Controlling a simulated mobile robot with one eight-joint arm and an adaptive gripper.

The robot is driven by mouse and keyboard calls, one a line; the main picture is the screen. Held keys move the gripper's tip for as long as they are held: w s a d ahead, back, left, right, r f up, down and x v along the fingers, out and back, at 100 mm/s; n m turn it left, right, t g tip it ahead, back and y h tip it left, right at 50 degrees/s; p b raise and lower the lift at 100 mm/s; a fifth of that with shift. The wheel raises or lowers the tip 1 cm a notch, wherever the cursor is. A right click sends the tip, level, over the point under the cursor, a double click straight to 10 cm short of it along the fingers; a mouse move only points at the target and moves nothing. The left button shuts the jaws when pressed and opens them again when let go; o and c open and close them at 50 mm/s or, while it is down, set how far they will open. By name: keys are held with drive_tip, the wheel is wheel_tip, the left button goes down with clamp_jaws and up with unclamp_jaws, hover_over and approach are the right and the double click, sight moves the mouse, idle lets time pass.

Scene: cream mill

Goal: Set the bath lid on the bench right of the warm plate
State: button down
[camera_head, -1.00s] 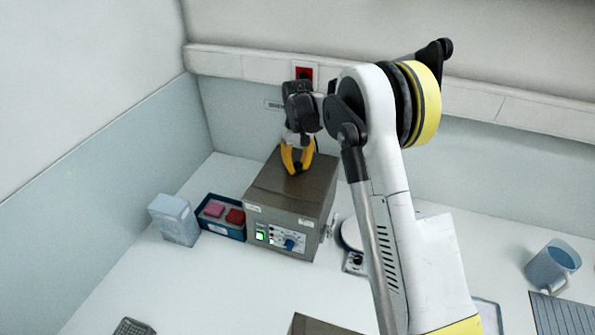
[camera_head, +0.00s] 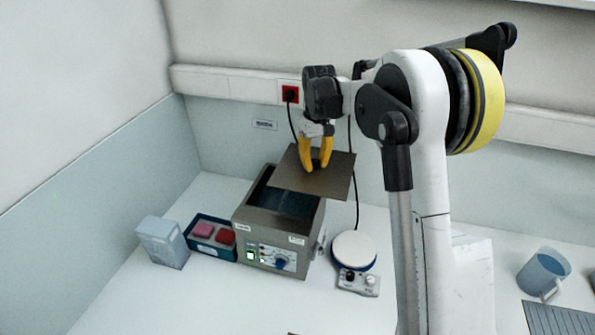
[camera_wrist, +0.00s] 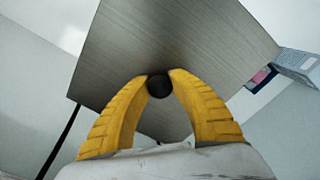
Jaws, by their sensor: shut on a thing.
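The bath lid (camera_head: 333,181) is a flat brown-grey metal plate. My gripper (camera_head: 318,168) is shut on its round black knob (camera_wrist: 159,86), with yellow fingers on both sides in the wrist view (camera_wrist: 160,88). The lid hangs above and a little right of the bath (camera_head: 268,240), a metal box with a blue dial and a lit green switch. The bath's open top shows dark inside. The warm plate (camera_head: 354,251), a round white top on a small unit with knobs, stands on the bench just right of the bath.
A blue tray (camera_head: 222,255) with a pink and a red block sits left of the bath, beside a pale box (camera_head: 162,242). A blue jug (camera_head: 545,274) and a ribbed grey mat (camera_head: 560,318) are at the right. My arm hides bench right of the warm plate.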

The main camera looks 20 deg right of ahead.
sight(324, 169)
drive_tip(key=shift+s+d+r, duration=0.3)
drive_tip(key=shift+d+r, duration=0.15)
drive_tip(key=shift+d, duration=0.15)
drive_tip(key=shift+s+d+r, duration=0.25)
drive_tip(key=shift+d+r, duration=0.15)
drive_tip(key=shift+d, duration=0.2)
drive_tip(key=shift+s+d+r+p, duration=0.15)
drive_tip(key=shift+r+p, duration=0.45)
drive_tip(key=shift+r, duration=0.45)
drive_tip(key=shift+f, duration=0.1)
